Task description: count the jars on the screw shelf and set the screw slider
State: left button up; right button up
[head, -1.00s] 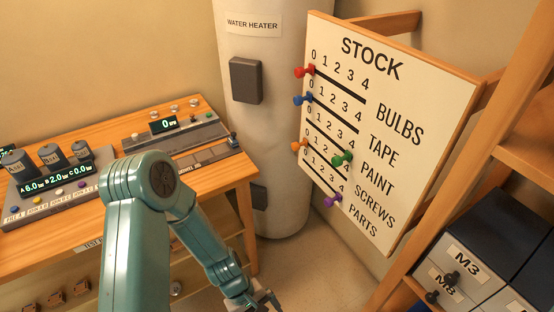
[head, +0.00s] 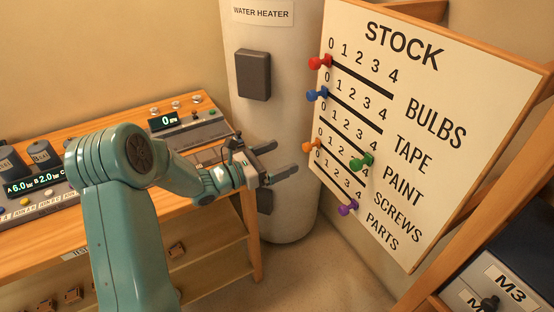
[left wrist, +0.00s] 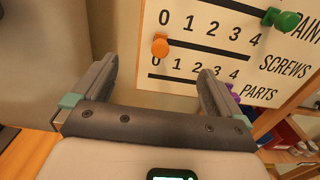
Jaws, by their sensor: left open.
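The white STOCK board (head: 440,85) has rows for bulbs, tape, paint, screws and parts, each numbered 0 to 4. The orange slider knob (head: 312,145) is at 0 on the screws row; it also shows in the left wrist view (left wrist: 160,45). A green knob (head: 361,161) is at the paint row's 4 end. Red (head: 320,62) and blue (head: 317,94) knobs are at 0. A purple knob (head: 348,207) is on the parts row. My left gripper (head: 286,160) is open and empty, left of the board, apart from the orange knob. I make out no jars.
A wooden bench (head: 160,210) with control panels stands at left. The water heater (head: 285,115) is behind my gripper. A wooden shelf unit with a box labelled M3 (head: 508,282) is at lower right. Small objects (left wrist: 285,135) show on a shelf in the left wrist view.

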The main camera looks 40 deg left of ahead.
aim_at(305, 149)
pick_arm(q)
jog(key=x, duration=0.7)
jog(key=shift+w+d+f+b, duration=0.1)
jog(key=shift+w+d+b, duration=0.1)
jog(key=shift+b, duration=0.1)
jog(key=shift+w+d, duration=0.15)
jog(key=shift+w, duration=0.5)
jog(key=shift+s, duration=0.1)
jog(key=c, duration=1.6)
jog(key=shift+o, duration=0.2)
jog(key=shift+d, duration=0.1)
